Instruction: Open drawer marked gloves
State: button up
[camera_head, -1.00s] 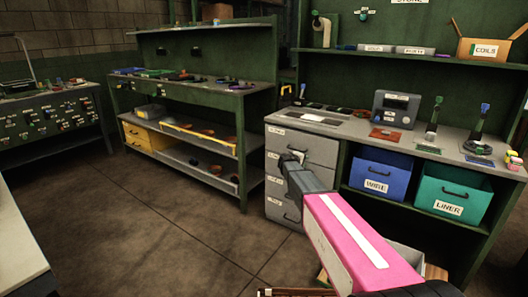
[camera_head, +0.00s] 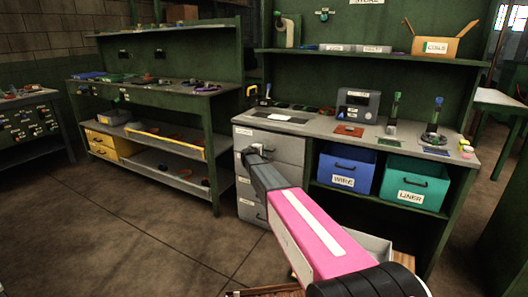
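A grey drawer cabinet (camera_head: 285,150) stands under the left end of the right workbench. Its several drawers look shut and carry small white labels at their left edge. The labels are too small to read, so I cannot tell which one says gloves. My gripper (camera_head: 254,152), at the end of my pink and grey arm, is in front of the upper drawers near their left side. I cannot tell whether it touches the cabinet or whether its fingers are open. My arm hides part of the lower drawers.
A blue bin marked WIRE (camera_head: 345,170) and a teal bin marked LINER (camera_head: 411,184) sit on the shelf right of the cabinet. The workbench top (camera_head: 310,126) above holds tools and a grey device (camera_head: 358,104). Open floor (camera_head: 140,225) lies to the left.

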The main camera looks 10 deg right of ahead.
jog(key=shift+x, duration=0.9)
grip_shut()
jog(key=f+v, duration=0.2)
jog(key=v, duration=1)
jog(key=s+f+v, duration=0.1)
jog(key=f+v, duration=0.2)
jog(key=v, duration=1)
jog(key=a+f+v, duration=0.1)
jog(key=f+v, duration=0.2)
jog(key=v, duration=1)
jog(key=shift+s, duration=0.25)
grip_release()
